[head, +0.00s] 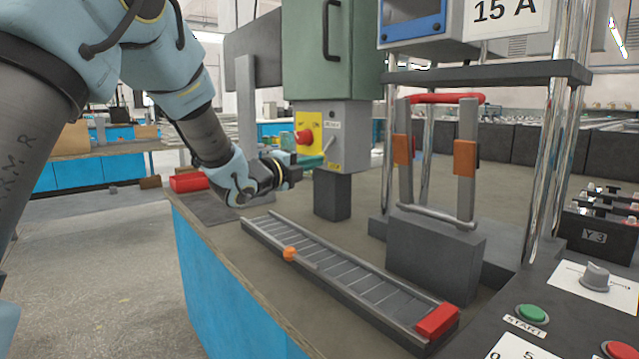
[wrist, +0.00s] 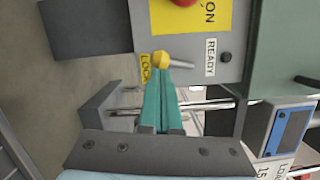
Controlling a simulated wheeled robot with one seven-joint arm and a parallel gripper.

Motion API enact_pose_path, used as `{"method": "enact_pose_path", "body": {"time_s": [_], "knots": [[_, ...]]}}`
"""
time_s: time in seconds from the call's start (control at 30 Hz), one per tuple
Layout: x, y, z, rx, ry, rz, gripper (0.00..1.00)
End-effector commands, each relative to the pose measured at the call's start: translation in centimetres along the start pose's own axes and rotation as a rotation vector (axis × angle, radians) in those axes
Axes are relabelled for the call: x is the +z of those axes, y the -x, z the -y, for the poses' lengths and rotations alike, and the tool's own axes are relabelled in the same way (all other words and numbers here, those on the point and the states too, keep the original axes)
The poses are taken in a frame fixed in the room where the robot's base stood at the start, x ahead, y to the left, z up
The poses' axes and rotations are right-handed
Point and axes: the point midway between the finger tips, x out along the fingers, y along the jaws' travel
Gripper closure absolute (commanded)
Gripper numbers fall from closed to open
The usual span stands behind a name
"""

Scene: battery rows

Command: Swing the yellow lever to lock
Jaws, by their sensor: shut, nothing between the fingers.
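The lever's yellow knob (wrist: 161,58) shows in the wrist view, at the end of a short grey rod on the grey control box (head: 347,120). In the head view my gripper (head: 318,161) reaches the box front from the left, and I cannot make out the knob there.
A red button (head: 304,137) on a yellow ON plate sits beside the lever. A slotted rail (head: 340,270) with a red end block lies on the bench below. A frame with a red handle (head: 447,98) stands to the right. The aisle floor at left is clear.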

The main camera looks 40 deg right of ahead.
Motion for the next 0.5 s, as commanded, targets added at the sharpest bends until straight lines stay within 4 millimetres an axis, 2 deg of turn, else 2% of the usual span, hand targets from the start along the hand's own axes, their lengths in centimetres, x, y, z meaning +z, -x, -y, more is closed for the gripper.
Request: {"method": "enact_pose_path", "body": {"time_s": [0.03,0.5], "knots": [[0.0,0.0,-1.2,-0.012,-0.041,0.001,1.00],[2.2,-0.5,-1.1,-0.098,-0.451,0.001,1.00]]}}
